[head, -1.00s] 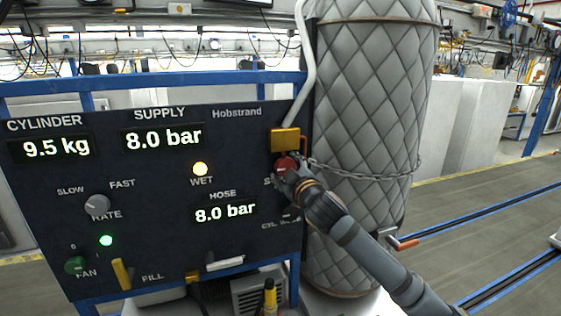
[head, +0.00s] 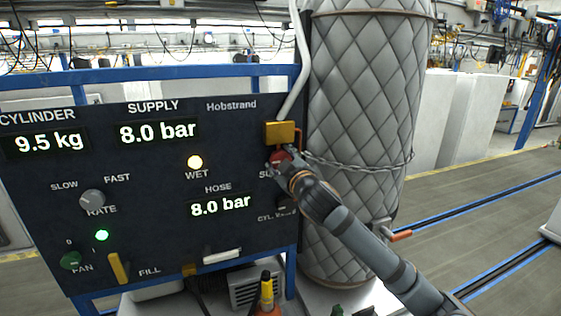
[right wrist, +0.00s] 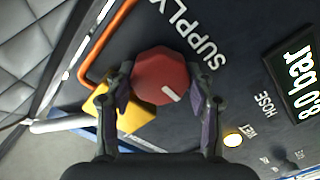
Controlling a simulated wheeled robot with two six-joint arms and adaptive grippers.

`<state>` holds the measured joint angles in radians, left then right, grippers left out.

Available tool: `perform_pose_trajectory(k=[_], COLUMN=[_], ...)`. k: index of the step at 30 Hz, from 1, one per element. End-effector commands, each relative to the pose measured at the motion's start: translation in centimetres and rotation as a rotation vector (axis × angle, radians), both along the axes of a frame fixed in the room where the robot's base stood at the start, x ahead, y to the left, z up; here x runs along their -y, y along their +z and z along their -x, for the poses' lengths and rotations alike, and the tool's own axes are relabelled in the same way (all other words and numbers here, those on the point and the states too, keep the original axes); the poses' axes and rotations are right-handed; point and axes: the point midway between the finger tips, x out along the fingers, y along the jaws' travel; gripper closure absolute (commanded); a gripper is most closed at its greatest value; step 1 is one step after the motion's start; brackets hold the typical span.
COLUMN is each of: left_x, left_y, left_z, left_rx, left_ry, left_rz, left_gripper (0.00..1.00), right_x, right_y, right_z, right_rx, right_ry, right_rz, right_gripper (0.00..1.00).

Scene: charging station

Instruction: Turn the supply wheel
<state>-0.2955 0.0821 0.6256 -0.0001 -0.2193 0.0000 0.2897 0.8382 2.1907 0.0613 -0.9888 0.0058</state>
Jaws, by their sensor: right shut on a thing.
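The red supply wheel (right wrist: 160,76) is a faceted knob with a white mark, beside the word SUPPLY on the dark panel (head: 130,225). In the head view the supply wheel (head: 277,156) is partly hidden by my right gripper (head: 283,163). In the right wrist view, my right gripper (right wrist: 162,98) has its two fingers on either side of the wheel and is shut on it. The supply and hose displays both read 8.0 bar. The wet lamp (head: 195,162) glows yellow. My left gripper is not in view.
A yellow block (head: 279,132) with a white pipe sits just above the wheel. A quilted grey tank (head: 365,110) with a chain (head: 350,169) stands right of the panel. A rate knob (head: 92,200), a green fan knob (head: 71,261) and a yellow fill lever (head: 119,268) are on the left.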

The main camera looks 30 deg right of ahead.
Motion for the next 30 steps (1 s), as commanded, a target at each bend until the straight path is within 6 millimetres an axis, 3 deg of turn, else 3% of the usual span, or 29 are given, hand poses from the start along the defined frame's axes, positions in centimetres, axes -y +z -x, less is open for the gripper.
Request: perform_pose_trajectory(k=[8, 30], left_x=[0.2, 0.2], left_y=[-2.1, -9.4], left_z=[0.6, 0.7], left_rx=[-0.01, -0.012], left_ry=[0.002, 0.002], left_rz=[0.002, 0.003], left_gripper=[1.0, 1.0], right_x=[0.1, 0.3], right_y=[-0.3, -0.3], right_z=[0.0, 0.0], right_rx=[0.041, 0.205], right_ry=[-0.001, 0.002], right_rz=[-0.154, -0.836], right_gripper=[0.78, 0.78])
